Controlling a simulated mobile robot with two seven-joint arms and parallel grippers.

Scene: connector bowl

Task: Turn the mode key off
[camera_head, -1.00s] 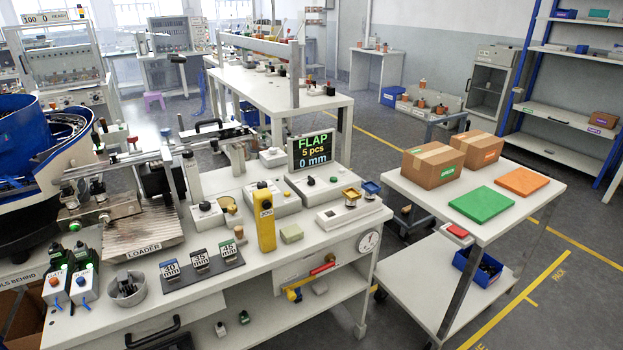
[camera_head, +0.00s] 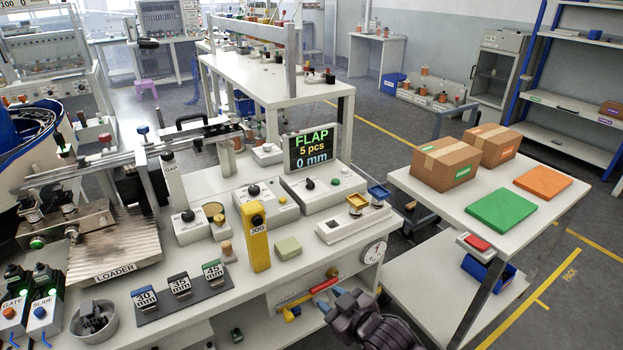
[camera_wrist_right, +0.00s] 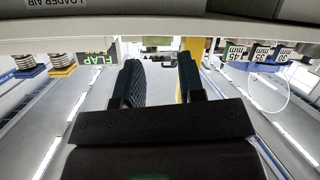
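Several control boxes stand on the near bench: one with a black knob and a yellow ring (camera_head: 202,224), one with a black knob (camera_head: 254,190) and small buttons, and one with a green button (camera_head: 309,184) in front of the FLAP display (camera_head: 310,151). I cannot tell which control is the mode key; no label for it is readable. My right gripper (camera_head: 345,303) is low at the bench's front right, below the top's front edge. In the right wrist view its two dark fingers (camera_wrist_right: 158,72) are apart with nothing between them. My left gripper is not in view.
A yellow JOG pendant (camera_head: 258,238) stands upright near the bench's front edge, beside a pale green block (camera_head: 288,248). The tags (camera_head: 180,286) and a grey cup (camera_head: 94,322) are further left. A cart (camera_head: 420,190) with boxes stands at right.

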